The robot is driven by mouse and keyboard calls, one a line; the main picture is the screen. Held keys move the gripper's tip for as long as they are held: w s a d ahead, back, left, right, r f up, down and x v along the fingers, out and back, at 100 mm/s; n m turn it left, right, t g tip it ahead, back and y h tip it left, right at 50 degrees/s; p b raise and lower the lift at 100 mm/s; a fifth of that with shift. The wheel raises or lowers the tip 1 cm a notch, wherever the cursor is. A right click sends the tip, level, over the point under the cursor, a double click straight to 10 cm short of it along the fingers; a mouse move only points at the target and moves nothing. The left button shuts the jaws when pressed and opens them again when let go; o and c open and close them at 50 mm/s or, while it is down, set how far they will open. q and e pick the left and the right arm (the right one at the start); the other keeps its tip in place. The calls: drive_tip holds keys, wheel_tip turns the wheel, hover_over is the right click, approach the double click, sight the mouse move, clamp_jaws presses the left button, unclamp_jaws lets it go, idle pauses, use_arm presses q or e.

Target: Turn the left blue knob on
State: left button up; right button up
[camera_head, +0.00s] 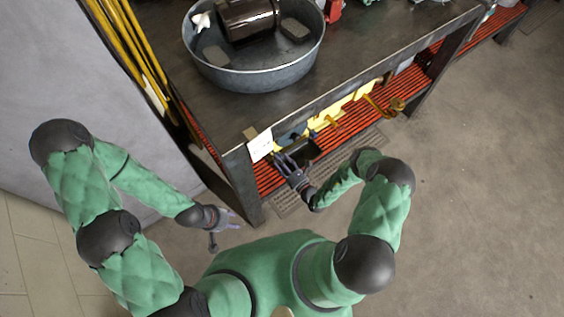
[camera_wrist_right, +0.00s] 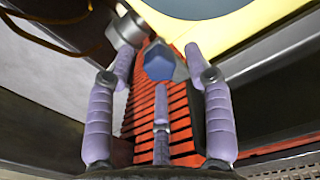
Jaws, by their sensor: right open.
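A blue knob (camera_wrist_right: 160,64) shows in the right wrist view, on the front of a unit with a yellow face (camera_wrist_right: 215,12). My right gripper (camera_wrist_right: 165,85) is open, with its lilac fingers spread around the line to the knob. The knob lies just beyond the fingertips, and I cannot tell whether any finger touches it. In the head view my right gripper (camera_head: 284,162) is at the left end of the opening under the workbench; the knob is not clear there. My left gripper (camera_head: 228,216) hangs empty and open left of the bench leg.
The workbench (camera_head: 365,60) carries a metal tub (camera_head: 255,78) with a dark motor (camera_head: 248,15) in it. An orange-red slatted shelf (camera_head: 268,180) runs below. A white tag (camera_head: 260,145) hangs at the bench corner. Yellow pipes (camera_head: 150,60) stand at the left. The floor at right is clear.

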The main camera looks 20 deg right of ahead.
clamp_jaws()
drive_tip(key=shift+n, duration=0.3)
drive_tip(key=n, duration=0.3)
drive_tip(key=shift+n+p, duration=0.4)
drive_tip(key=n+p, duration=0.1)
drive_tip(key=n, duration=0.3)
drive_tip(key=n+p, duration=0.1)
drive_tip(key=n, duration=0.6)
drive_tip(key=n+p, duration=0.1)
drive_tip(key=n, duration=0.3)
drive_tip(key=shift+s+a+n+h+p, duration=0.1)
drive_tip(key=shift+n+h+p, duration=0.2)
drive_tip(key=shift+n, duration=1.6)
